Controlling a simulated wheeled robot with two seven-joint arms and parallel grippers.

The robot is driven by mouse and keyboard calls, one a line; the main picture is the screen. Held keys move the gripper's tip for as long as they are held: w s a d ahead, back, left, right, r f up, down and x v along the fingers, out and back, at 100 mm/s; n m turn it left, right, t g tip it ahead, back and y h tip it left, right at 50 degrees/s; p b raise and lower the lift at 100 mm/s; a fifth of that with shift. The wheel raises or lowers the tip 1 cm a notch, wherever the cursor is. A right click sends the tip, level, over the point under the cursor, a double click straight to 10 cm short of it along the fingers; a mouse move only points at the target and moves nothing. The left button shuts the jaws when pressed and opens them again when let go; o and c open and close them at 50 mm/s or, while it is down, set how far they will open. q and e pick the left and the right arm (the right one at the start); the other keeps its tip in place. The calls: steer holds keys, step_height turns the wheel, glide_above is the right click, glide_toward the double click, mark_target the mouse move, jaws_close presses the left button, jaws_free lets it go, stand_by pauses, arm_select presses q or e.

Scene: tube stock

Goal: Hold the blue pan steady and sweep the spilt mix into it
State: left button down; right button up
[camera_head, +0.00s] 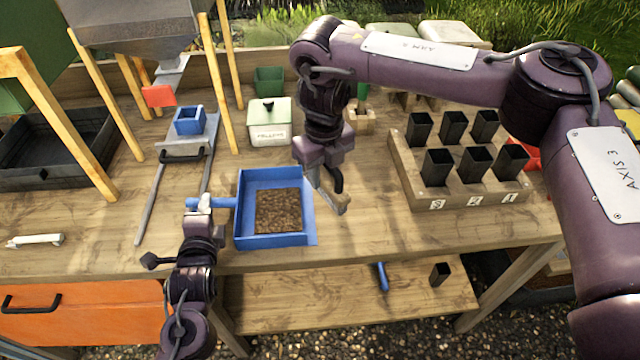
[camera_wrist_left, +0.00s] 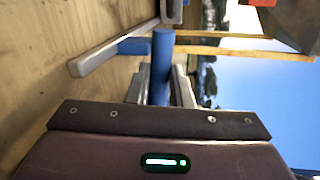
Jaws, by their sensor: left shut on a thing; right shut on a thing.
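The blue pan (camera_head: 272,240) lies flat on the wooden bench near its front edge. A square patch of dark brown mix (camera_head: 278,210) lies inside it. My left gripper (camera_head: 205,203) is shut on the pan's blue handle, at the pan's left side. The handle (camera_wrist_left: 161,65) stands between the fingers in the left wrist view. I see no clear loose mix on the bench around the pan.
A wooden rack (camera_head: 440,193) with several black pots stands to the right. A white lidded box (camera_head: 270,122) and a green pot (camera_head: 269,80) stand behind the pan. A hopper on yellow legs and a metal slide with a blue cup (camera_head: 190,122) are left. Bench between pan and rack is clear.

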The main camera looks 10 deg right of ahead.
arm_select(q)
steer(key=c, duration=1.2)
jaws_free()
steer(key=s+r, duration=0.2)
steer(key=s, duration=0.9)
steer(key=shift+s, duration=0.4)
steer(key=shift+a, duration=0.1)
